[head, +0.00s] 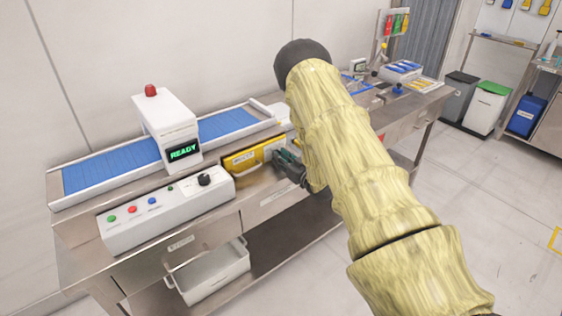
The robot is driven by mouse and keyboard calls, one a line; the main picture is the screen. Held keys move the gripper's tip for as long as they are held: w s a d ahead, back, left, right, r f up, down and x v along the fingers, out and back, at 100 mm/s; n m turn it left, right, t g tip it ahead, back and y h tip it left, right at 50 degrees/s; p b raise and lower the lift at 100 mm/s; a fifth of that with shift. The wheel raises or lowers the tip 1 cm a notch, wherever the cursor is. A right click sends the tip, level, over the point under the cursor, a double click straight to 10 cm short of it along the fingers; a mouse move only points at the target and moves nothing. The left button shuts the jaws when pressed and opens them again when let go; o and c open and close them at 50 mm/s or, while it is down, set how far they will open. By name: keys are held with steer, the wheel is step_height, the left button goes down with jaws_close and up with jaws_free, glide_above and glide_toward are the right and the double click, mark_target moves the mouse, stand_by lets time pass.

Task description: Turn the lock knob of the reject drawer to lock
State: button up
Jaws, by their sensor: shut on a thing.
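The reject drawer (243,161) is a yellow-fronted box with a white label, set in the bench beside the conveyor. Its front looks pushed in. My gripper (281,158) is at the right end of the yellow front, with its dark jaws shut on the lock knob. The knob itself is hidden by the jaws and fingers, so its angle cannot be seen. My arm, in a pale yellow sleeve, reaches in from the lower right and covers the bench right of the drawer.
A white control box (150,219) with coloured buttons and a black dial (204,180) stands left of the drawer. Behind are a blue conveyor (108,172) and a scanner arch (170,120) reading READY. A grey bin (212,276) sits below.

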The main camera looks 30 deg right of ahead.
steer(key=shift+n+b, duration=1.45)
steer(key=shift+n, duration=0.55)
steer(key=o, duration=1)
steer(key=shift+o, duration=0.2)
steer(key=s+d, duration=0.1)
steer(key=s, duration=1.1)
